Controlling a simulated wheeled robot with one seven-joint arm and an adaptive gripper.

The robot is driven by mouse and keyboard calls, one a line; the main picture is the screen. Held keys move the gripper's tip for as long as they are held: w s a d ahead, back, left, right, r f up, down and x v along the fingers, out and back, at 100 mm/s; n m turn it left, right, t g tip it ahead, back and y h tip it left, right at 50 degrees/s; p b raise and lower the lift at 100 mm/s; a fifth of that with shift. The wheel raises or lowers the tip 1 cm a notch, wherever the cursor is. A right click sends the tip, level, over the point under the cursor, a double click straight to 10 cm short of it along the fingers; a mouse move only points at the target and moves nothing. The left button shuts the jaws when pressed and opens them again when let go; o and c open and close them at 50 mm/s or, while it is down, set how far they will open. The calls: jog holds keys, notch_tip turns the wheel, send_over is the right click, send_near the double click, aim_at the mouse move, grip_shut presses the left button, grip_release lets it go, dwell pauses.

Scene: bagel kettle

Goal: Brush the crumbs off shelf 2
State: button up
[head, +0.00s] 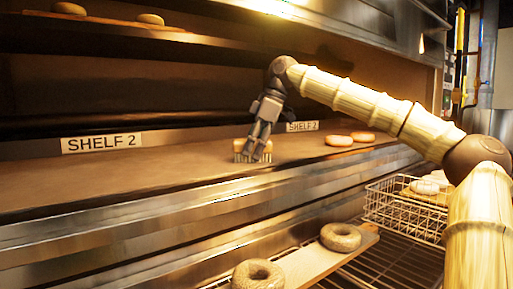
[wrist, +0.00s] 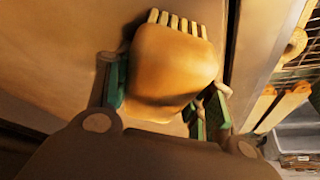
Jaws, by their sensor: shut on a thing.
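My gripper (head: 262,138) reaches over shelf 2 (head: 150,178) and is shut on a brush. The brush (wrist: 172,65) has a tan wooden block and pale bristles; it also shows in the head view (head: 241,146), with its bristles down at the shelf surface. In the wrist view the gripper's green pads (wrist: 158,100) sit on both sides of the block. I cannot make out any crumbs on the shelf. The left "SHELF 2" label (head: 101,142) is on the shelf's back edge.
Two bagels (head: 339,140) lie on the shelf to the right of the brush. A wire basket (head: 405,208) with bagels stands at lower right. Below, a board (head: 305,263) with bagels lies on a rack. An upper shelf (head: 100,20) holds more bagels. The shelf's left part is clear.

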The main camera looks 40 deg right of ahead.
aim_at(278, 155)
jog(key=shift+w+d, duration=0.1)
jog(key=shift+w, duration=0.1)
jog(key=shift+s+d+r+p, duration=0.1)
jog(key=shift+d+p, duration=0.15)
jog(key=shift+d, duration=0.55)
jog(key=shift+s+d+r+p, duration=0.1)
jog(key=shift+d+p, duration=0.15)
jog(key=shift+d, duration=0.55)
jog(key=shift+s+d+f+p, duration=0.15)
jog(key=shift+d+p, duration=0.05)
jog(key=shift+d, duration=0.9)
jog(key=shift+s+d+f+p, duration=0.1)
jog(key=shift+s+d+p, duration=0.05)
jog(key=shift+d, duration=0.95)
jog(key=shift+s+d+r+p, duration=0.15)
jog(key=shift+d+p, duration=0.3)
jog(key=shift+d, duration=1.4)
jog(key=shift+d+f, duration=0.1)
jog(key=shift+f, duration=0.15)
jog(key=shift+a, duration=0.2)
